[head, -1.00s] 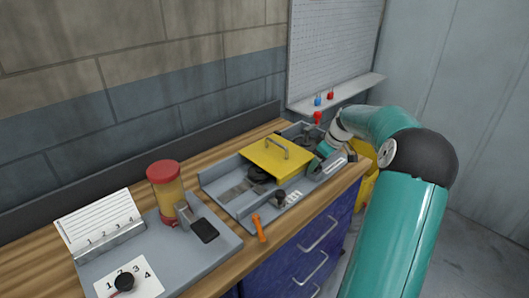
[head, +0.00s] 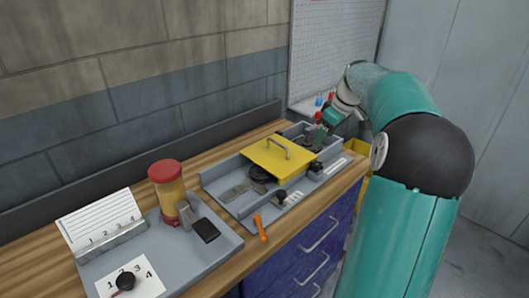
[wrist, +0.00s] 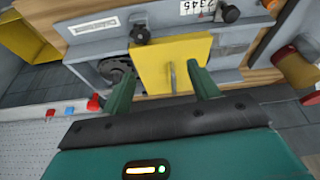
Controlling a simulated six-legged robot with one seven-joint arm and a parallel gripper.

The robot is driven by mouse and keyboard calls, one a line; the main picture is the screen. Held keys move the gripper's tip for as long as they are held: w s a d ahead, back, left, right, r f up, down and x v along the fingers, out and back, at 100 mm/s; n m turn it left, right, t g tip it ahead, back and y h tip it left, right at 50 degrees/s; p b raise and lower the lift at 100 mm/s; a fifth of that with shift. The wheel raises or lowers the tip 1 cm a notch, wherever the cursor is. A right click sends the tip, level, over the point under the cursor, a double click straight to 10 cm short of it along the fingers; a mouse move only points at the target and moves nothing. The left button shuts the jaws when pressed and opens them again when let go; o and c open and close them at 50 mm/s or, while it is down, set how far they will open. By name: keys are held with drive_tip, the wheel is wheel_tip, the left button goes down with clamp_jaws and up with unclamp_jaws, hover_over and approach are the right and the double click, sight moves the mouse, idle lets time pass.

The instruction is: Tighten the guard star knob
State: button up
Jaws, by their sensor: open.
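The yellow guard (head: 278,158) with its grey handle sits over the grey machine tray (head: 243,208). A dark knob (head: 316,167) stands at the tray's front edge right of the guard; it also shows in the wrist view (wrist: 140,34). A second dark knob (head: 281,196) stands further left on that edge and shows in the wrist view (wrist: 229,12). I cannot tell which is the star knob. My gripper (head: 316,139) is above the tray's right end, behind the nearer knob. In the wrist view my gripper (wrist: 163,88) is open and empty, its fingers pointing towards the guard.
An orange-handled tool (head: 260,228) lies at the tray's front left. A red-capped yellow jar (head: 167,192) and dark flat device (head: 205,230) stand on the left board. Small red and blue items (head: 319,101) sit on the shelf behind my gripper. A wall rises behind the bench.

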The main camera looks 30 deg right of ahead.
drive_tip(key=s+a+r+h, duration=0.1)
drive_tip(key=a, duration=1)
drive_tip(key=s+a+r+m, duration=0.1)
drive_tip(key=a+r, duration=0.1)
drive_tip(key=a, duration=1)
drive_tip(key=shift+s+h, duration=0.3)
drive_tip(key=shift+h, duration=0.1)
drive_tip(key=shift+a+r, duration=0.1)
